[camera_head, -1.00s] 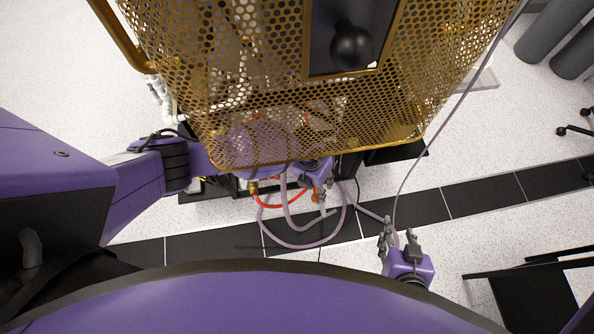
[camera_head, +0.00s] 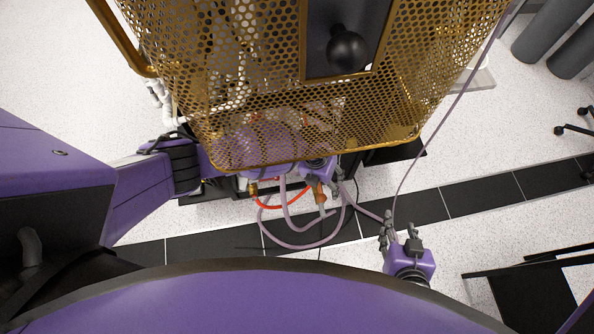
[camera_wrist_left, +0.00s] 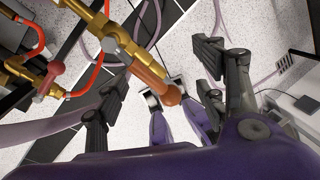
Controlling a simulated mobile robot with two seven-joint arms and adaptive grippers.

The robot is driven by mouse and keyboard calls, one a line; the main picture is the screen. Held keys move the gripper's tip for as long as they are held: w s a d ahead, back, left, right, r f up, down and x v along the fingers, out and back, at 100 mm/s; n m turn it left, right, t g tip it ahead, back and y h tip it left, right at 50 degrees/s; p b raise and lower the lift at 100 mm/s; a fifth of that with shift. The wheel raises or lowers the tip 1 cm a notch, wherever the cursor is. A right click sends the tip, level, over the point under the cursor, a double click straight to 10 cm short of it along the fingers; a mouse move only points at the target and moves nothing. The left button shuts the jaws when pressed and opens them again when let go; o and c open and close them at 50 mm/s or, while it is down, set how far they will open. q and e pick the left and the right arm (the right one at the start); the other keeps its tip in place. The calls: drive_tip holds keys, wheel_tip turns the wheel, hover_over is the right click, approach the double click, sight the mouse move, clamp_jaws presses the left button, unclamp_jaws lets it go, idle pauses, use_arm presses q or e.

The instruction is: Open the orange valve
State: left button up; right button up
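The orange valve handle (camera_wrist_left: 150,72) is a long lever with a round ball end on a brass fitting in the left wrist view. It also shows below the cage in the head view (camera_head: 319,192). My left gripper (camera_wrist_left: 158,76) is open, with one finger on each side of the handle and visible gaps between them. In the head view its body is partly hidden by the cage edge. My right gripper (camera_head: 400,230) is open, with its fingers apart, low over the floor at the right, beside a thin purple hose.
A perforated golden cage (camera_head: 280,130) hangs over the pipework. A second, smaller red valve handle (camera_wrist_left: 50,78) sits on the brass pipes at left. Red and purple hoses (camera_head: 300,245) loop below. A black table (camera_head: 530,290) stands at the lower right.

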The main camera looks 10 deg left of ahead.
use_arm(q)
drive_tip(key=shift+s+a+f, duration=0.15)
drive_tip(key=shift+s+a, duration=0.1)
drive_tip(key=shift+p+v, duration=0.95)
drive_tip(key=shift+v, duration=0.65)
drive_tip(key=shift+p+v, duration=0.35)
drive_tip(key=shift+v, duration=0.95)
use_arm(e)
drive_tip(key=w+r+t, duration=0.1)
drive_tip(key=w+r, duration=0.2)
drive_tip(key=r, duration=0.2)
drive_tip(key=shift+w+r, duration=0.15)
drive_tip(key=shift+w, duration=0.1)
use_arm(q)
drive_tip(key=shift+s, duration=0.1)
